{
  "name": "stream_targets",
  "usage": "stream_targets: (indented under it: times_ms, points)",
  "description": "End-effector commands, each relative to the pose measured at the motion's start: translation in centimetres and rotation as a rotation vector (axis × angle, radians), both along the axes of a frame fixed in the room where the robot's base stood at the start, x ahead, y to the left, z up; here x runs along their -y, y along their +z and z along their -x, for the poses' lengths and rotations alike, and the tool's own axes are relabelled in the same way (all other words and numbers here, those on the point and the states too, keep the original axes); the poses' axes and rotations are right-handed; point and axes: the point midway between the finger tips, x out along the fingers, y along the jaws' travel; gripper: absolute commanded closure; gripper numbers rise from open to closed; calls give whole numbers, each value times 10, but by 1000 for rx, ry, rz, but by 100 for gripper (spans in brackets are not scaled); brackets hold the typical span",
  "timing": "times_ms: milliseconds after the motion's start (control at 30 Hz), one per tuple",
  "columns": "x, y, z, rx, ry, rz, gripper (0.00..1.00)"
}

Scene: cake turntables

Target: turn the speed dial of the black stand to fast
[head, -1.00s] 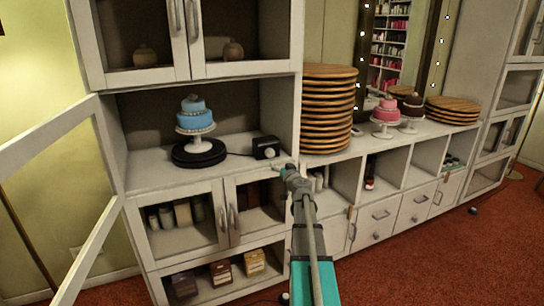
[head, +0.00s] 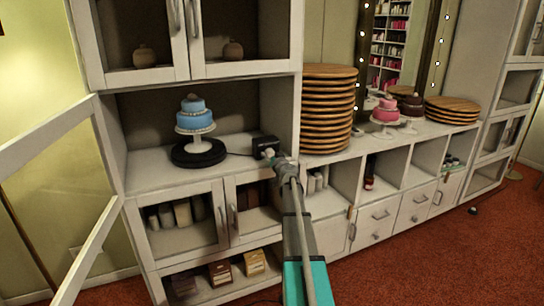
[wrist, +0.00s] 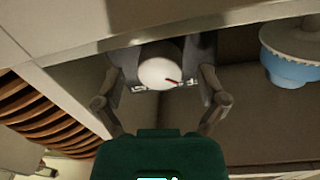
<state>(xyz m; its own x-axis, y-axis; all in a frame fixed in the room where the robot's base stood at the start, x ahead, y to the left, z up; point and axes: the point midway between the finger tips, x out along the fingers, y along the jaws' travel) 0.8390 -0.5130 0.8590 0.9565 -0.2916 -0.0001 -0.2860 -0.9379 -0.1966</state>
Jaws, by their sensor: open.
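The black stand (head: 198,153) is a round base on the cabinet shelf. A white cake pedestal with a blue two-tier cake (head: 195,115) stands on it. Its black control box (head: 263,142) sits to its right, joined by a cord. My gripper (head: 271,157) is at the front of the box and hides much of it in the head view. In the wrist view the round white dial (wrist: 157,72) has a red mark pointing towards the lower right. My open gripper (wrist: 163,87) has one finger on each side of the dial. I cannot tell whether they touch it.
A tall stack of wooden boards (head: 328,110) stands right of the shelf on the counter. The shelf's right side panel (head: 284,110) is close to my gripper. An open glass door (head: 60,145) swings out at the left. Pink and brown cakes stand further right.

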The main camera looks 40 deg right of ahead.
Motion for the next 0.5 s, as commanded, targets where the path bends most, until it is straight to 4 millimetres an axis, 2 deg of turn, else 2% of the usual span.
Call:
stream_targets:
  times_ms: [167,500]
  points:
    - [0,0,0,0,0,0,10]
    - [0,0,0,0,0,0,74]
